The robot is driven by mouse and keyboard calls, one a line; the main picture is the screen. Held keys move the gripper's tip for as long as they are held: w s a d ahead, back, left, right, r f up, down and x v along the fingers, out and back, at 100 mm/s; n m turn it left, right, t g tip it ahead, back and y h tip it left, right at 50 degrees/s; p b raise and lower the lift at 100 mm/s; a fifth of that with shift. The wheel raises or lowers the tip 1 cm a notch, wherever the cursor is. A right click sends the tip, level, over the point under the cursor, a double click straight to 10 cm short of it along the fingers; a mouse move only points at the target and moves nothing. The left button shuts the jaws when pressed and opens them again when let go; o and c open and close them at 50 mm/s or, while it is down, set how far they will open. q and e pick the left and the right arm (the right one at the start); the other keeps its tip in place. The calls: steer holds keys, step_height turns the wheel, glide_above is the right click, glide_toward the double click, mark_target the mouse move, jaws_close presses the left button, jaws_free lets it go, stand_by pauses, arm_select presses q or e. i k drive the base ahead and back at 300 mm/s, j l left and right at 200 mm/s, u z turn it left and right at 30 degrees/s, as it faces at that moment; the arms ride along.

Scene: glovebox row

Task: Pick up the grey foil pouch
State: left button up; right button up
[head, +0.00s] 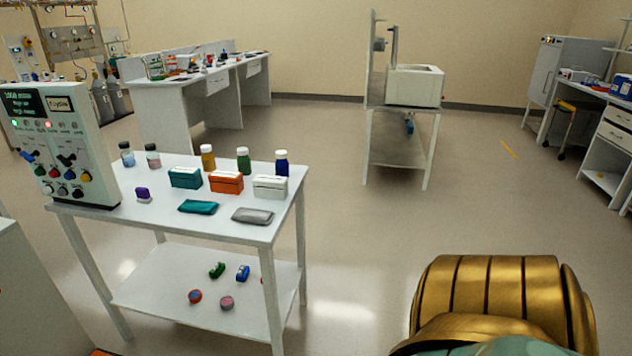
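The grey foil pouch (252,216) lies flat near the front right edge of a white two-tier table (130,221). A teal pouch (198,207) lies to its left, apart from it. A white box (270,187) stands just behind the grey pouch. Neither of my grippers is in the head view. A gold and teal part of my own body fills the lower right.
Behind the pouches stand a teal box (185,178), an orange box (226,182) and several capped bottles. A control panel (62,145) stands at the table's left end. The floor (400,225) right of the table is clear.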

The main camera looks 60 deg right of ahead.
mark_target(247, 215)
steer(key=z, duration=1.45)
steer(key=i+j+z, duration=0.25)
steer(key=i+j, duration=0.1)
steer(key=i, duration=0.05)
